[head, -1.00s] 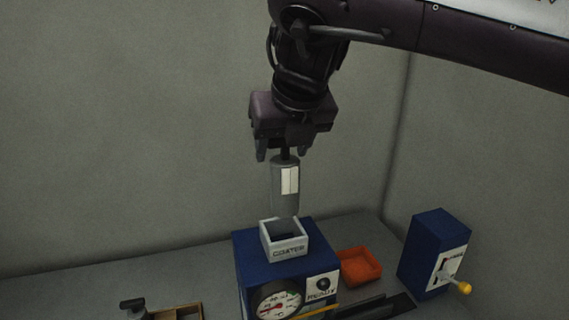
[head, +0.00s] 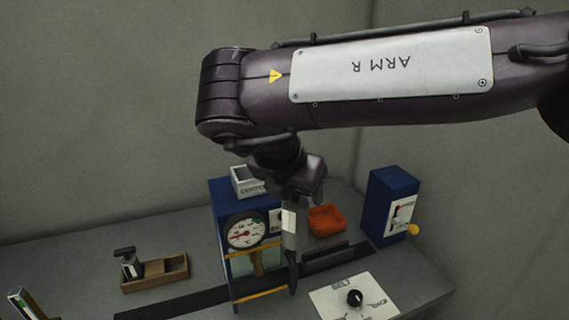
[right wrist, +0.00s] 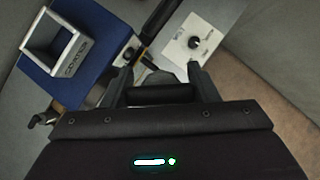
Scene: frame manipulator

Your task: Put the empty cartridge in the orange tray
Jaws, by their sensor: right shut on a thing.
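My right gripper (head: 297,198) is shut on the grey cartridge (head: 290,240), which has a white label and hangs below the fingers. The cartridge hangs in front of the blue machine's right side, above the table. The orange tray (head: 327,221) stands behind and to the right of the cartridge, and it looks empty. In the right wrist view the two fingers of my right gripper (right wrist: 162,92) close on a dark bar; the cartridge body is mostly hidden there. My left gripper is out of view.
The blue machine (head: 224,196) carries a dial and an open white box (head: 244,183) marked COATER. A blue lever box (head: 388,205) stands right of the tray. A wooden holder (head: 165,282) with another cartridge (head: 131,265) is at left. A white knob panel (head: 335,303) is in front.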

